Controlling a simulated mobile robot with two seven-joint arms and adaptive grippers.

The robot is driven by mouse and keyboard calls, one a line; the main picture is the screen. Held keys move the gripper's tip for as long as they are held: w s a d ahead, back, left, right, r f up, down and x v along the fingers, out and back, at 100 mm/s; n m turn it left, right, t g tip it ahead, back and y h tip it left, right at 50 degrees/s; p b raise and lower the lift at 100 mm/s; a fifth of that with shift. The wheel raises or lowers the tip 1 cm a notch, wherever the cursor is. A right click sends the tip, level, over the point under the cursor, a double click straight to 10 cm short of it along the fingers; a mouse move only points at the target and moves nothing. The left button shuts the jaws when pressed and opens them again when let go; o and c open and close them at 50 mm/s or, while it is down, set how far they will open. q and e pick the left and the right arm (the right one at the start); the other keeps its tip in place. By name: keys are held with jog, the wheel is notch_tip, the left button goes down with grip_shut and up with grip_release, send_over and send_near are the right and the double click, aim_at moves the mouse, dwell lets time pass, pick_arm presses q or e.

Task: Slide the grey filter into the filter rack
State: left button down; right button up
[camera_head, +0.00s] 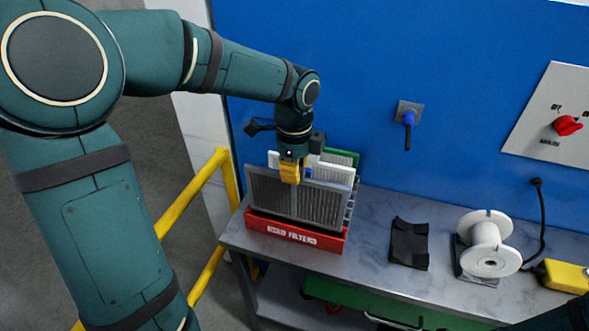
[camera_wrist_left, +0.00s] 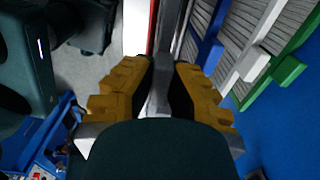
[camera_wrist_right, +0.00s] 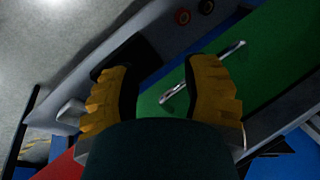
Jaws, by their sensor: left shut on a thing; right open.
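The grey filter (camera_head: 310,202) is a ribbed panel in a dark frame, standing upright at the front of the red box marked "USED FILTERS" (camera_head: 293,231). My left gripper (camera_head: 290,180) is shut on its top edge. In the left wrist view the grey filter's edge (camera_wrist_left: 161,75) lies between the yellow fingers (camera_wrist_left: 160,95). Behind it in the head view stand a white-framed filter (camera_head: 335,171) and a green-framed filter (camera_head: 341,156). They also show in the left wrist view as white (camera_wrist_left: 250,66) and green (camera_wrist_left: 288,70) frames. My right gripper (camera_wrist_right: 165,90) is open and empty in its wrist view.
A black holder (camera_head: 409,243) lies on the grey table (camera_head: 375,215), with a white spool (camera_head: 487,243) and a yellow block (camera_head: 565,276) to its right. A yellow railing (camera_head: 190,195) stands left of the table. A green drawer with a metal handle (camera_wrist_right: 202,75) shows in the right wrist view.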

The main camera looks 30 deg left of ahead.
pick_arm(q)
jog(key=shift+f, duration=0.2)
dwell(0.4)
notch_tip(320, 180, down, 3)
jog(key=shift+f+b, duration=0.1)
jog(key=shift+b, duration=0.85)
dwell(0.5)
dwell(0.4)
jog(key=shift+f+b, duration=0.7)
jog(key=shift+f, duration=0.75)
jog(key=c, duration=1)
grip_release()
